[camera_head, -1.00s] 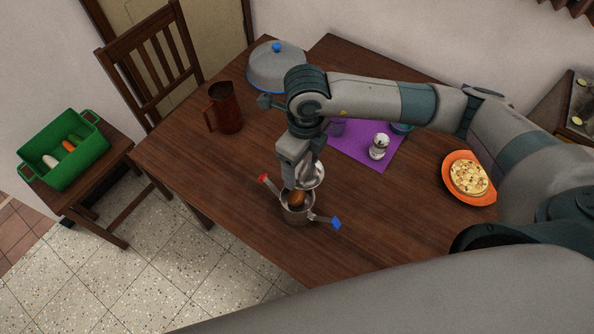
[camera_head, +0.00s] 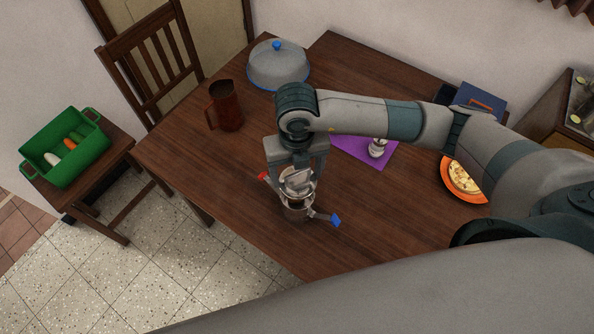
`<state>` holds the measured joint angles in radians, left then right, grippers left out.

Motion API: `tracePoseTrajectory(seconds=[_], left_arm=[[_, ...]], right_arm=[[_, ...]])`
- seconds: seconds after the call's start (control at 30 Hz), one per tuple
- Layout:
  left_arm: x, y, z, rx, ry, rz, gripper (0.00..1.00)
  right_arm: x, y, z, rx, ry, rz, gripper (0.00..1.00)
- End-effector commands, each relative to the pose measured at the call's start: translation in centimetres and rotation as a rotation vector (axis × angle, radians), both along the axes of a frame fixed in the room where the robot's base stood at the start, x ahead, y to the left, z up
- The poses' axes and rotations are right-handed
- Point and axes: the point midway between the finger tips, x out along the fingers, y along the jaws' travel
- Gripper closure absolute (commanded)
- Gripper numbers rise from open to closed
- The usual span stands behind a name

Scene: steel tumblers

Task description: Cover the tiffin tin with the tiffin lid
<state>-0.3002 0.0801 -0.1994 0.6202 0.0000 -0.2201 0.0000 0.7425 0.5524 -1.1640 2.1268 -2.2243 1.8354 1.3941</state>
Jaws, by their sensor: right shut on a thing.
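The tiffin tin (camera_head: 297,212) is a small steel pot near the front edge of the wooden table. A red-tipped clip (camera_head: 264,177) sticks out on its left and a blue-tipped clip (camera_head: 335,221) on its right. My right gripper (camera_head: 296,178) points down just above the tin and is shut on the shiny steel tiffin lid (camera_head: 298,186). The lid looks tilted over the tin's back part; whether it touches the rim I cannot tell. The gripper and lid hide much of the tin's mouth. My left gripper is not in view.
A brown jug (camera_head: 225,108) stands left on the table (camera_head: 350,225), and a grey dome cover (camera_head: 278,68) behind. A shaker (camera_head: 377,148) stands on a purple mat (camera_head: 362,155), partly behind my arm. An orange plate (camera_head: 455,188) is right.

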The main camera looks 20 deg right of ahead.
Motion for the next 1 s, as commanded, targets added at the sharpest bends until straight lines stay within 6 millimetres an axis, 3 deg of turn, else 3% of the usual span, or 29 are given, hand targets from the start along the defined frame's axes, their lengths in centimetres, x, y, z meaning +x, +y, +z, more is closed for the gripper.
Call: tracePoseTrajectory(seconds=[0.17,0.7,1.0], left_arm=[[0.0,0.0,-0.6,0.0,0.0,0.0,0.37],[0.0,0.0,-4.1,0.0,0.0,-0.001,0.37],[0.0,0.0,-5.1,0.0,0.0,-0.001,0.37]], right_arm=[[0.1,0.0,-0.2,0.003,-0.001,0.003,0.55],[0.1,0.0,-4.0,0.003,-0.001,0.003,0.55],[0.1,0.0,-5.0,0.003,-0.001,0.004,0.55]])
